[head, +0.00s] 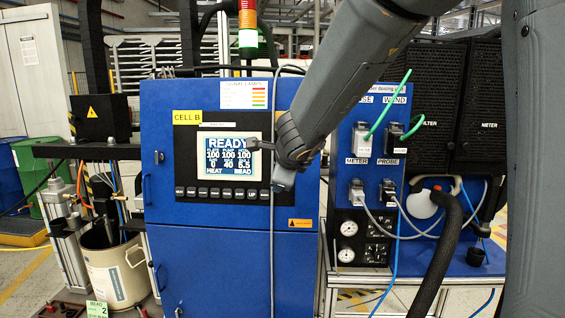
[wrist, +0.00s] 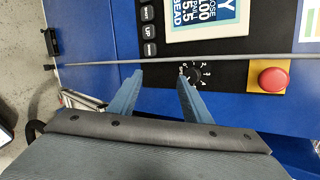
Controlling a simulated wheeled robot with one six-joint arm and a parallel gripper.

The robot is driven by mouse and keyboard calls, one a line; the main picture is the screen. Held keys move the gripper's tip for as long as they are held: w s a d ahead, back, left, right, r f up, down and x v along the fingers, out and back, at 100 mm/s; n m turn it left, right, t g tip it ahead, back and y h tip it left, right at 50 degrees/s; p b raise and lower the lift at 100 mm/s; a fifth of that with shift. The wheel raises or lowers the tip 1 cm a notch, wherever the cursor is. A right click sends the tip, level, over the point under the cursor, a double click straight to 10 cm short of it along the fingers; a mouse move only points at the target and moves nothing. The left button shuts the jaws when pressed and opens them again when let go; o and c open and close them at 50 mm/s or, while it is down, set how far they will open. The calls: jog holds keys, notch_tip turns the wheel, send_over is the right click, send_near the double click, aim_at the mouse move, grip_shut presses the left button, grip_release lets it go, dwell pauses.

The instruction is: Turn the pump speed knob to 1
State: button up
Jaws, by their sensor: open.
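The knob (wrist: 193,75) is a small black dial with white marks and digits around it, on a black panel in the wrist view. Its setting is too small to read. My gripper (wrist: 160,77) is open and empty. Its right finger overlaps the near edge of the dial, and its left finger is off to the left, so the knob is not centred between them. I cannot tell whether a finger touches it. In the head view my gripper (head: 263,146) is in front of the blue cabinet, beside the screen; the knob is hidden there behind my arm.
A thin grey cable (wrist: 220,59) crosses just beyond the fingertips and hangs down the cabinet (head: 225,265). A red mushroom button (wrist: 271,79) on a yellow plate sits right of the knob. The READY screen (head: 228,155) and a row of buttons (head: 222,193) are close by.

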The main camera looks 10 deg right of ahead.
notch_tip(320, 180, up, 7)
jog(key=w+d+m+g+h, duration=0.1)
jog(key=w+m+g+h, duration=0.1)
jog(key=m, duration=1.7)
jog(key=x, duration=0.8)
jog(key=shift+r+p, duration=0.2)
jog(key=shift+p, duration=0.15)
jog(key=shift+w+a, duration=0.1)
jog(key=shift+w, duration=0.05)
jog(key=shift+c, duration=0.4)
jog(key=c, duration=0.9)
jog(key=shift+c, duration=0.2)
